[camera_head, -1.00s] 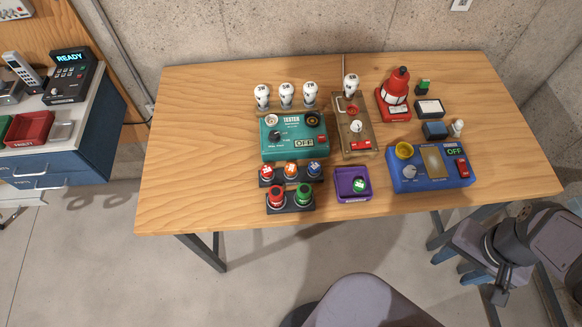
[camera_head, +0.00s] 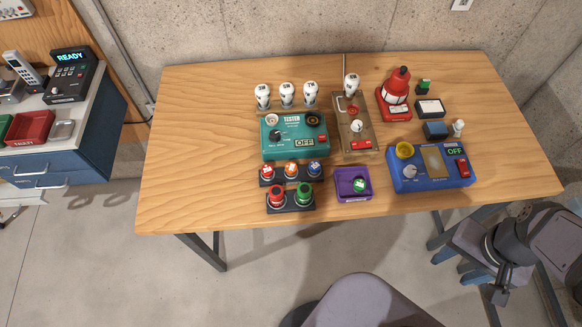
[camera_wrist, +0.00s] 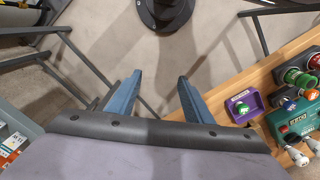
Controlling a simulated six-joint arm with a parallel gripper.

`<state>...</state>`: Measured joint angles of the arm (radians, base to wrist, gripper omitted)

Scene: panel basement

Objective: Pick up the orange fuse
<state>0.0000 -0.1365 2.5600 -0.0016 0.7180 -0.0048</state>
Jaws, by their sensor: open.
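The orange fuse (camera_head: 291,169) stands in the middle of a dark rack (camera_head: 266,182), between a red fuse (camera_head: 267,170) and a blue fuse (camera_head: 314,166). The rack is at the table's front, just below the teal tester. My gripper (camera_head: 448,263) is at the lower right in the head view, off the table's front right and far from the fuse. In the wrist view my gripper's two blue fingers (camera_wrist: 158,95) are apart with nothing between them.
A purple bin (camera_head: 341,191) holding a green fuse and a blue tester (camera_head: 430,180) stand to the right. The table's left side (camera_head: 195,140) is clear.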

